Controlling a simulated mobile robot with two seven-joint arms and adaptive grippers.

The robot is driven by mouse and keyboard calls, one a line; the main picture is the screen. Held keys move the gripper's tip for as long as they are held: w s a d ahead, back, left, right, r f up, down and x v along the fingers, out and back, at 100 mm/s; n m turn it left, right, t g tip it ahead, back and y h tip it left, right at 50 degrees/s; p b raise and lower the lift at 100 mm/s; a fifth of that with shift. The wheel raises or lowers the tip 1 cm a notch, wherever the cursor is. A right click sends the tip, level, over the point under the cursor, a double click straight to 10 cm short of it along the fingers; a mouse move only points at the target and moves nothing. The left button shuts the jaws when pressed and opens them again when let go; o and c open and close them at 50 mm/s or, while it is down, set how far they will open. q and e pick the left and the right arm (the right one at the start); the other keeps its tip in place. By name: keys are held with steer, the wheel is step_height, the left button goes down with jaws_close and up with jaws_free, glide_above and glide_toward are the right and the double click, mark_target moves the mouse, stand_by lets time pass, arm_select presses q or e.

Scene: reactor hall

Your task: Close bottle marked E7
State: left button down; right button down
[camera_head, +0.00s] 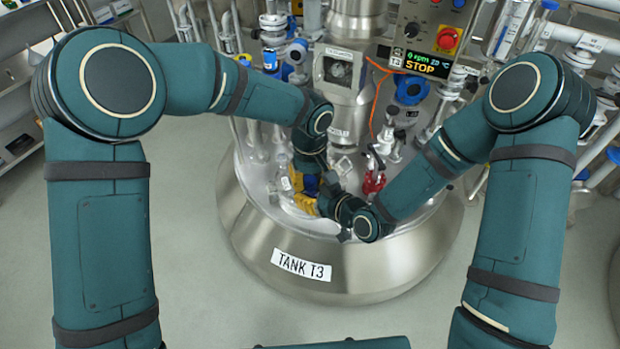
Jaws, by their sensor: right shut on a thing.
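My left gripper (316,172) points down over the tank top, its fingers dark and partly hidden by its own wrist. I cannot tell whether it is open or shut. My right gripper (326,194) comes in from the right, close below the left one, and is shut on a small dark-blue thing (310,185), most of which the two grippers hide. I cannot tell whether this blue thing is a cap or part of a bottle. A clear container with a white label (285,183) stands just left of the grippers, beside a yellow piece (304,202). No E7 marking is legible.
The steel tank (340,270) labelled TANK T3 carries everything here. A red fitting (373,183) stands just right of the grippers, with an orange cable above it. A control panel (432,35) reading STOP is at the back right. Pipes and valves crowd the tank's back.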

arm_select(q)
steer(key=m, duration=0.3)
stand_by(0.5)
steer(key=c, duration=0.8)
jaws_free()
steer(key=shift+o, duration=0.2)
